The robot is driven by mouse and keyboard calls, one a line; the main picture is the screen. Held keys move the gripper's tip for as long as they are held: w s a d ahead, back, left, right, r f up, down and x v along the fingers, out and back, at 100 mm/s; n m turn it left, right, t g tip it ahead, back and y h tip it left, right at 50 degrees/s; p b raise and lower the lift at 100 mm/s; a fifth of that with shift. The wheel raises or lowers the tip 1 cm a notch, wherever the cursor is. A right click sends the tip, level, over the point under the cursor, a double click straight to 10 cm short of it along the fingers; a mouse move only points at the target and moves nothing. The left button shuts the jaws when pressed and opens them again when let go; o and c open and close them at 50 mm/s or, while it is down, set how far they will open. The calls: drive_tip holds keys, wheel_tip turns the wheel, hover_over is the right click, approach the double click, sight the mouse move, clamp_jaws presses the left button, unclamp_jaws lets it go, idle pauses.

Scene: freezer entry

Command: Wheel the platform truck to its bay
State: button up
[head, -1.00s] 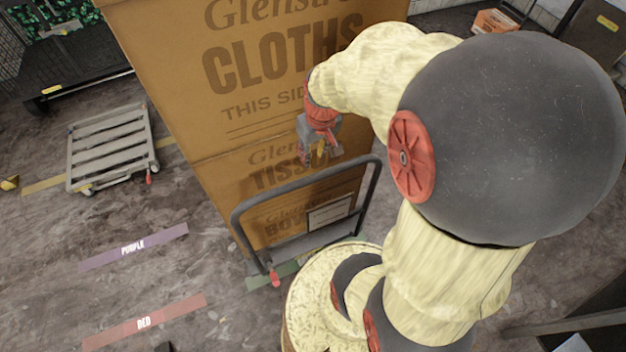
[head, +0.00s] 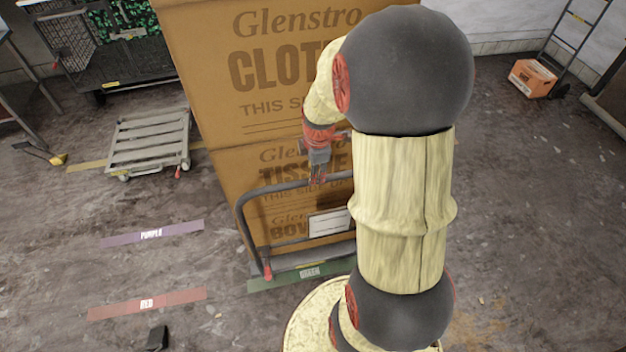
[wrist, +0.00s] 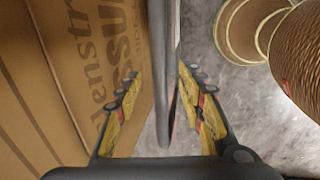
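The platform truck (head: 245,222) has a dark grey tubular handle and carries a tall stack of brown cardboard boxes (head: 280,75). Its handle end stands at the green floor strip (head: 264,284). My gripper (head: 318,180) is at the top bar of the handle, in front of the boxes. In the wrist view, the handle bar (wrist: 165,60) runs between the two spread fingers of my gripper (wrist: 165,105). Gaps show on both sides of the bar, so it is not clamped. My arm hides the right side of the handle.
A slatted grey platform truck (head: 148,145) stands left by a yellow strip. Purple (head: 152,233) and red (head: 147,303) strips mark the left floor. A black mesh cart (head: 110,50) stands behind. An orange box (head: 532,78) is at the back right; open floor lies right.

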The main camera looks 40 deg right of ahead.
drive_tip(key=f, duration=0.4)
drive_tip(key=w+f, duration=0.1)
drive_tip(key=f, duration=0.1)
drive_tip(key=shift+d, duration=0.35)
drive_tip(key=shift+r, duration=0.1)
drive_tip(key=shift+c, duration=1.3)
drive_tip(key=c, duration=0.7)
clamp_jaws()
